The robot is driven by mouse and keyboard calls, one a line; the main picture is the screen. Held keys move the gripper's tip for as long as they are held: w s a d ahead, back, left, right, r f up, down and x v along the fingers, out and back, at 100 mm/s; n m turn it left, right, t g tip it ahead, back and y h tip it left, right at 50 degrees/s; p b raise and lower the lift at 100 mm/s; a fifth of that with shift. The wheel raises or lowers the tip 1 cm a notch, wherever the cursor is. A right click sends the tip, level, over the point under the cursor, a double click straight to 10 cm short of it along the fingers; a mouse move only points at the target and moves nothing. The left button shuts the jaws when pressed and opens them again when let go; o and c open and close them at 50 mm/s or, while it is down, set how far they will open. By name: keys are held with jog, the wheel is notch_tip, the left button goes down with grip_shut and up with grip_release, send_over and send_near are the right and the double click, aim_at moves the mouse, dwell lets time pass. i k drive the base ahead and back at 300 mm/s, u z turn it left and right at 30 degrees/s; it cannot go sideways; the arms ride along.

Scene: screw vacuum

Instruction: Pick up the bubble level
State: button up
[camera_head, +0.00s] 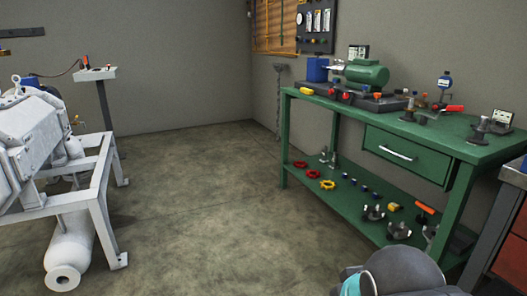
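I cannot make out a bubble level for certain. A small yellow object (306,91) lies on the left end of the green workbench top (345,100); it is too small to tell what it is. Another small yellow block (394,206) lies on the bench's lower shelf (320,204), and I cannot tell whether it is the level. A grey rounded link of my arm with a teal cap shows at the bottom right edge. My gripper is not in view.
A green pump (366,74) and several tools stand on the bench. A red handle (453,109) lies near its right end. A drawer (405,155) hangs below. A white machine frame (80,200) stands at left. The floor (215,215) between is clear.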

aim_at(310, 92)
jog(key=z, duration=0.2)
jog(key=i, duration=1.3)
jog(key=z, duration=0.4)
jog(key=i, duration=1.85)
jog(key=u, duration=0.2)
